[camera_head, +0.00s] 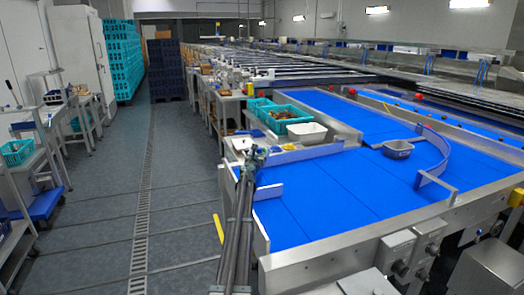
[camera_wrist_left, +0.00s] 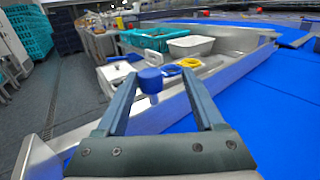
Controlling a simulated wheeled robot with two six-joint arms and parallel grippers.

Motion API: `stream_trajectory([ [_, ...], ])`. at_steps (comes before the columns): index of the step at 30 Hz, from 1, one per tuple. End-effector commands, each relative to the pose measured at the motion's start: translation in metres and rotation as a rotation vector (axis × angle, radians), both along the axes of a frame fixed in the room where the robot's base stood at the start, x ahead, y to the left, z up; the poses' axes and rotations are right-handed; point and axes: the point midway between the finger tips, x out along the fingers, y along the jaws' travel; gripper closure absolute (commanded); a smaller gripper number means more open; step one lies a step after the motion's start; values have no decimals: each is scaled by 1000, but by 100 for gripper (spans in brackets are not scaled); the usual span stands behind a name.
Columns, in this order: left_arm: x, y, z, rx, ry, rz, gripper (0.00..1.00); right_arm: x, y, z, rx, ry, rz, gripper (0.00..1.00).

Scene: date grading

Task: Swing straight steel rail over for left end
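A straight steel rail (camera_head: 308,153) stands on edge near the left side of the blue belt in the head view, running right from near my left gripper. A curved rail (camera_head: 432,158) stands farther right on the belt. My left gripper (camera_head: 254,157) is at the belt's left edge, by the rail's left end. In the left wrist view the gripper (camera_wrist_left: 160,75) is open, its fingers spread either side of a blue knob (camera_wrist_left: 150,81). A gap shows between knob and right finger; contact on the left side is unclear. My right gripper is not in view.
A teal crate (camera_head: 283,118), a white tub (camera_head: 307,132) and yellow items (camera_wrist_left: 190,63) sit on the side table beyond the gripper. A grey tub (camera_head: 398,149) is on the belt. A short plate (camera_head: 268,192) stands at the belt's near left edge. The near belt is clear.

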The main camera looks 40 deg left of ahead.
Motion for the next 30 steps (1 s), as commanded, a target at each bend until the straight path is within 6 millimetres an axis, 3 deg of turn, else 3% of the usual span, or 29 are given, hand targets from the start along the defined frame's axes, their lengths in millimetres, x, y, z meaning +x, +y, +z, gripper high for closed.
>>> stream_trajectory([
  [6,-46,-27,0,0,0,0,31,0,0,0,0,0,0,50],
  [13,-83,-47,0,0,0,0,31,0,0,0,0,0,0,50],
  [30,-89,-50,0,0,0,-1,31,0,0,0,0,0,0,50],
])
